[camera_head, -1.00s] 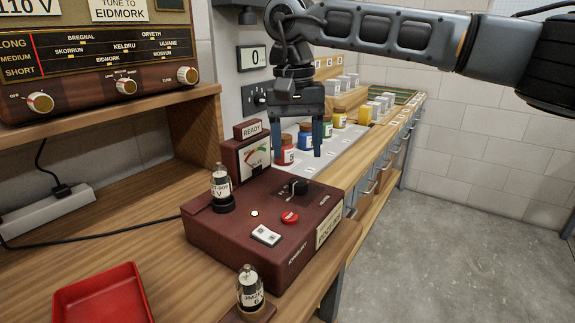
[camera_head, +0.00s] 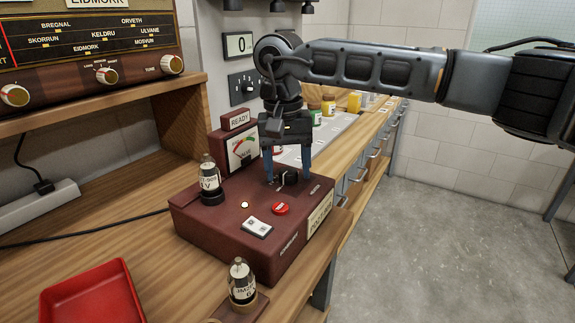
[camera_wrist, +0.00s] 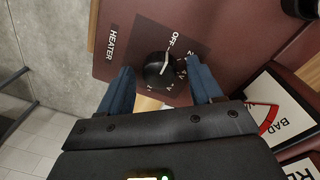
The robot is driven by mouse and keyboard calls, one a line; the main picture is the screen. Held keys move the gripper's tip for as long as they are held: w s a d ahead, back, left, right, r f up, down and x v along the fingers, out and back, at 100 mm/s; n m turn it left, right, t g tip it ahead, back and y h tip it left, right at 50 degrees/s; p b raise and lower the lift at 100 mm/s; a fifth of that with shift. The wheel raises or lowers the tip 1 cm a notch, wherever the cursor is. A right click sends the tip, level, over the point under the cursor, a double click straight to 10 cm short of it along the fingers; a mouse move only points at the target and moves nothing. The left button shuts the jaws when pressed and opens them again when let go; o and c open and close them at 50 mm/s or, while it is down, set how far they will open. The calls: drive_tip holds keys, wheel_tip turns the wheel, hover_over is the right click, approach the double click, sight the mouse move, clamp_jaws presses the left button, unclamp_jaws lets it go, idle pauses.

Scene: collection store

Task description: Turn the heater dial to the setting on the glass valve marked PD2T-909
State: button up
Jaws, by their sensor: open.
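The black heater dial (camera_head: 288,177) sits on top of the maroon valve tester (camera_head: 240,243). In the wrist view the dial (camera_wrist: 160,69) has a white pointer line, near the words HEATER and OFF; the other settings are partly hidden. My gripper (camera_head: 287,178) is open, pointing down, with its blue fingers on either side of the dial. I cannot tell whether they touch it. A glass valve (camera_head: 209,179) stands upright in the tester's socket; its label seems to end in "-909" with "V" below, and the figure is too small to read surely.
Another glass valve (camera_head: 242,281) stands in a wooden holder at the front. A red button (camera_head: 280,208) and a white switch (camera_head: 257,227) are on the tester. A red tray (camera_head: 93,299) lies at left. A meter (camera_head: 241,147) and READY sign (camera_head: 239,119) rise behind.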

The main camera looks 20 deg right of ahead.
drive_tip(key=shift+c, duration=0.3)
drive_tip(key=c, duration=1)
drive_tip(key=shift+m, duration=0.4)
drive_tip(key=m, duration=0.3)
drive_tip(key=shift+m, duration=0.3)
drive_tip(key=m, duration=0.4)
drive_tip(key=shift+w+d+r+m, duration=0.1)
drive_tip(key=shift+d+m, duration=0.05)
drive_tip(key=shift+m, duration=0.15)
drive_tip(key=m, duration=0.4)
drive_tip(key=shift+m+y+p, duration=0.3)
drive_tip(key=shift+p, duration=0.1)
drive_tip(key=shift+m, duration=2.1)
